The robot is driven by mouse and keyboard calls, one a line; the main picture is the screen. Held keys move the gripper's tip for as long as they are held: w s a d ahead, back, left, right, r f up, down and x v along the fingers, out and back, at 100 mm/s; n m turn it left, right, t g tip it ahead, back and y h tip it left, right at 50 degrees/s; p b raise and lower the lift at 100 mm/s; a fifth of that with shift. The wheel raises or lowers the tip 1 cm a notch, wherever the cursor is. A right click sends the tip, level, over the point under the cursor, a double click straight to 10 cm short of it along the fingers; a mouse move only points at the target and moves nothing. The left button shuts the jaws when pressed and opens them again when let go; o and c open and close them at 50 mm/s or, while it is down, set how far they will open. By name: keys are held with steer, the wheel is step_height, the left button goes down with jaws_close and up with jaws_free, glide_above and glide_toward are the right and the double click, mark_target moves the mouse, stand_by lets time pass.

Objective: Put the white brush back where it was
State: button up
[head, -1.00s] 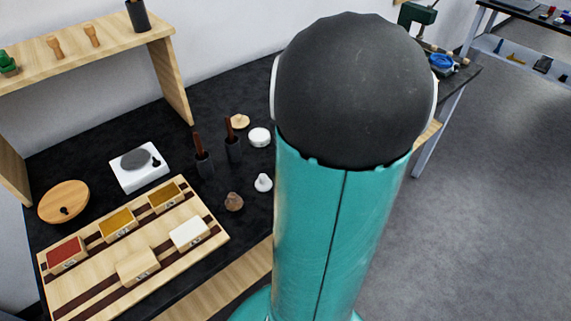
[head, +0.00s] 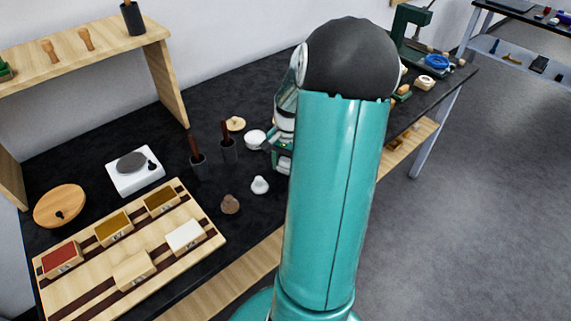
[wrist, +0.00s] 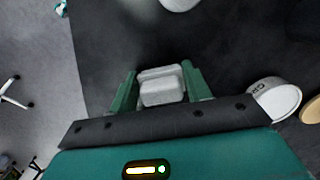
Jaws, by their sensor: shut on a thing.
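My gripper (wrist: 160,88) is shut on a pale grey-white blocky piece (wrist: 161,86), which shows between its two green fingers in the wrist view. I take this piece to be the white brush; its full shape is hidden. The gripper hangs over the black worktop. In the head view, my gripper (head: 280,150) shows at the left of my teal arm, just right of a round white jar (head: 255,139). What it holds is too small to make out there. The jar also shows in the wrist view (wrist: 278,100), right of the fingers.
A white knobbed piece (head: 260,185) and a brown lump (head: 230,204) stand nearby. Two dark cups with brown handles (head: 198,157) are further left. A wooden board (head: 75,287) holds several colour boxes. A green press (head: 408,30) stands at the back right. My arm hides part of the worktop.

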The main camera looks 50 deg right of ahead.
steer(key=shift+f, duration=0.15)
steer(key=o, duration=0.9)
steer(key=shift+o, duration=0.2)
step_height(320, 180, up, 12)
steer(key=d, duration=0.1)
steer(key=w+a+r+n+h, duration=0.2)
steer(key=w+a+r+n, duration=0.25)
steer(key=a, duration=0.45)
steer(key=s+a+r+n+t, duration=0.1)
steer(key=s+a+n+t, duration=0.1)
steer(key=a, duration=0.7)
steer(key=s+a+r+n+t, duration=0.2)
steer(key=a+n, duration=0.3)
steer(key=a, duration=0.4)
steer(key=s+a+r+n+t, duration=0.1)
steer(key=s+a+r+n, duration=0.1)
steer(key=a, duration=0.7)
steer(key=shift+s+a+n+t+y, duration=0.15)
steer(key=shift+s+n+t+y, duration=0.3)
steer(key=shift+n, duration=0.8)
